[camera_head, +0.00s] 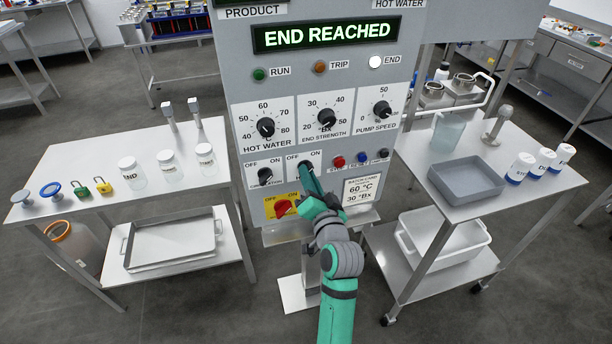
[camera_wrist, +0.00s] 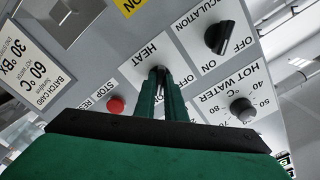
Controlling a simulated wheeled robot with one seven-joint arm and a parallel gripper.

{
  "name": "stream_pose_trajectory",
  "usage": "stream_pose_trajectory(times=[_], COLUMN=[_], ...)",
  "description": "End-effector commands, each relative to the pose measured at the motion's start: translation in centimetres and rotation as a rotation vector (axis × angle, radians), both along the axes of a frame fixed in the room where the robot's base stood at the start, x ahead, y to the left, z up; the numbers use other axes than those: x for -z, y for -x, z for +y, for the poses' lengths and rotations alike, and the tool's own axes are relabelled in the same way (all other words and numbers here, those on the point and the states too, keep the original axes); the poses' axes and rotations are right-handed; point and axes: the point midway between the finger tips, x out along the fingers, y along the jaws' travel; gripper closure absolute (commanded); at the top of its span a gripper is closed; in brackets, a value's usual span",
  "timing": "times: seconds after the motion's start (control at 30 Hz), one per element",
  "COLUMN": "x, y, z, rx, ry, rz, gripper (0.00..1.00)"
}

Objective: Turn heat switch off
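The heat switch (camera_wrist: 158,72) is a small black rotary knob on a white plate labelled HEAT, with OFF and ON marks, on the grey control panel (camera_head: 235,85). In the head view its plate (camera_head: 292,160) shows, but my arm covers much of it. My green gripper (camera_wrist: 163,82) is at the knob, its two narrow fingers close together on either side of it. The fingertips hide part of the knob, so I cannot tell its exact setting. In the head view the gripper (camera_head: 306,167) reaches the panel from below right. The display (camera_head: 327,35) reads END REACHED.
The black circulation switch (camera_head: 265,176) is just left of the heat switch. A red main knob (camera_head: 285,208) on yellow is below; red, blue and black buttons (camera_head: 338,161) are right. Tables with jars (camera_head: 168,165) and a grey tray (camera_head: 467,181) flank the panel.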

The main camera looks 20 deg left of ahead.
Motion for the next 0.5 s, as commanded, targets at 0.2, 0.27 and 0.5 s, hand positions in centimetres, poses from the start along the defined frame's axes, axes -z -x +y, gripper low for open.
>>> stream_pose_trajectory(times=[0.2,0.27,0.5], x=[0.01,0.00,-0.06], y=[0.04,0.07,0.10], z=[0.47,0.35,0.22], rx=[-0.001,-0.003,-0.004], ry=[0.001,0.003,0.055], rz=[0.000,-0.002,-0.039], gripper=[1.00,1.00,1.00])
